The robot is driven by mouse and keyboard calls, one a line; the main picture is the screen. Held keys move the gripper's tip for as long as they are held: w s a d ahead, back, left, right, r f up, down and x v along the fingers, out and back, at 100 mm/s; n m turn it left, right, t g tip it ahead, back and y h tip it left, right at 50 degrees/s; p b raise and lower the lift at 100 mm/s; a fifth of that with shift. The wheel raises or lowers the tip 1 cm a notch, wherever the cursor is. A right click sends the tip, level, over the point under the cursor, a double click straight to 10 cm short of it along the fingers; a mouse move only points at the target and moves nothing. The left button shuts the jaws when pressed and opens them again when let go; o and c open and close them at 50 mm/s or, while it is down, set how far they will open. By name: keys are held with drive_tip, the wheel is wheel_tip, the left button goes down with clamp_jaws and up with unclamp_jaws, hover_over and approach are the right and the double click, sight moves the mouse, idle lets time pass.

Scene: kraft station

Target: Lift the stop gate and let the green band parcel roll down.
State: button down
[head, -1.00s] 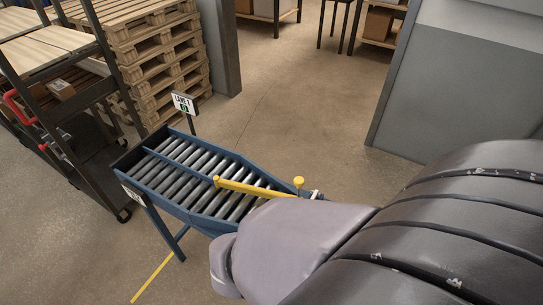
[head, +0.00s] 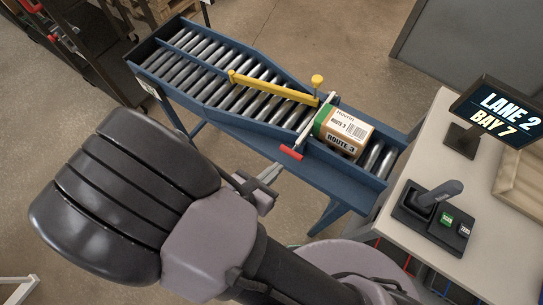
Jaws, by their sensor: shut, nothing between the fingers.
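The green band parcel (head: 344,131) is a brown box with a white "ROUTE 3" label and a green band at its left end. It lies on the right part of the roller conveyor. The stop gate (head: 312,123) is a thin pale bar across the rollers just left of the parcel, with a red handle (head: 291,153) at the near rail. The bar looks down in front of the parcel; contact is unclear. My gripper (head: 269,173) is shut and empty, in front of the near rail, a little below and left of the red handle, apart from it.
A yellow diverter arm (head: 272,87) with a yellow knob (head: 317,80) slants over the rollers left of the gate. The lower rollers (head: 190,58) are empty. A desk (head: 429,253) with a joystick box (head: 434,215) and a "LANE 2 BAY 7" screen (head: 496,110) stands at right.

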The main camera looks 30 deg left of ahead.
sight(285, 161)
drive_tip(key=b+x, duration=0.1)
drive_tip(key=x, duration=0.4)
drive_tip(key=shift+w+f, duration=0.25)
drive_tip(key=shift+w, duration=0.05)
drive_tip(key=shift+r, duration=0.1)
